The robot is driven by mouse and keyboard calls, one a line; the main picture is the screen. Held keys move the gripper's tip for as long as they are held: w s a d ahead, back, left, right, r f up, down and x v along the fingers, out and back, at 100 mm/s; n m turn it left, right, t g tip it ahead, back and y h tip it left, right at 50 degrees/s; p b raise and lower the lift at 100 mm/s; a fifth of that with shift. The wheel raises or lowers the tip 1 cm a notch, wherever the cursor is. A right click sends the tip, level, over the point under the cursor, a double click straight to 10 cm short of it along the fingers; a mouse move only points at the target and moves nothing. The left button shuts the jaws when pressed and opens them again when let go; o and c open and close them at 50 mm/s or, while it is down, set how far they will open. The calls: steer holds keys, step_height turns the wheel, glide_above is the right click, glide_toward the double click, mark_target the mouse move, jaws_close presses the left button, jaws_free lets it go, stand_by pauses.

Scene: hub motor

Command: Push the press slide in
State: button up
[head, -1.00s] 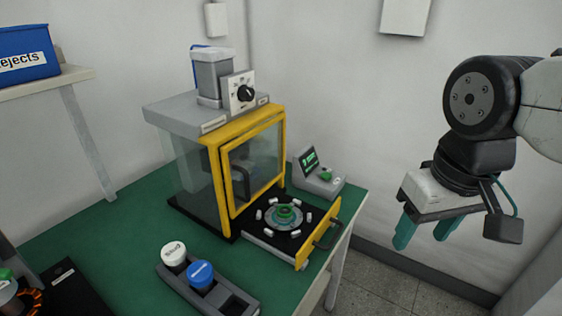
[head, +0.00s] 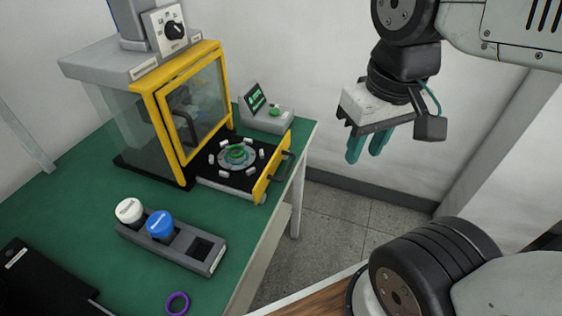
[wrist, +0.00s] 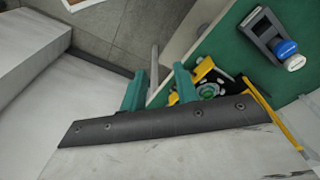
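The press slide (head: 213,180) is pulled out of the front of the yellow-framed press (head: 150,120). Its black plate carries a round fixture (head: 238,156) with a green ring, with several small white pegs around it. Its yellow front panel has a dark handle (head: 285,165). In the wrist view, the slide's yellow front (wrist: 203,68) and the fixture (wrist: 208,91) show partly behind the gripper. My gripper (head: 365,157) hangs in the air to the right of the slide, fingers down, touching nothing. Its teal fingers (wrist: 160,84) are apart and empty.
A small device with a green button (head: 270,113) stands behind the slide. A grey holder (head: 205,250) with a white cap (head: 129,210) and a blue cap (head: 161,224) lies in front. A purple ring (head: 177,303) lies near the table edge. Open floor lies right of the table.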

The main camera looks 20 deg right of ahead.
steer(key=shift+w+d+f, duration=0.1)
steer(key=shift+d+f, duration=0.15)
steer(key=shift+f, duration=0.05)
steer(key=c, duration=0.5)
steer(key=w+f+m+g, duration=0.1)
steer(key=w, duration=0.1)
steer(key=w+d+f+m, duration=0.1)
steer(key=f, duration=0.1)
steer(key=shift+w+d+m+g+y, duration=0.1)
steer(key=shift+w+m+g+y, duration=0.2)
steer(key=shift+w+g+y, duration=0.1)
jaws_close()
steer(key=w+d+f+m+t+y, duration=0.1)
steer(key=w+d+f+m+t, duration=0.3)
steer(key=w+m, duration=0.7)
steer(key=w+d+f+m+y, duration=0.1)
steer(key=w+d+f+m, duration=0.1)
steer(key=w+f+m, duration=0.8)
steer(key=w+a+f+m, duration=0.1)
steer(key=a+f+m, duration=0.1)
steer(key=a+f, duration=0.1)
steer(key=w+a+f+m, duration=0.1)
steer(key=shift+w+a+f, duration=0.25)
steer(key=shift+w+f, duration=0.05)
steer(key=shift+f, duration=0.05)
steer(key=shift+w+a, duration=0.45)
steer(key=shift+w, duration=0.05)
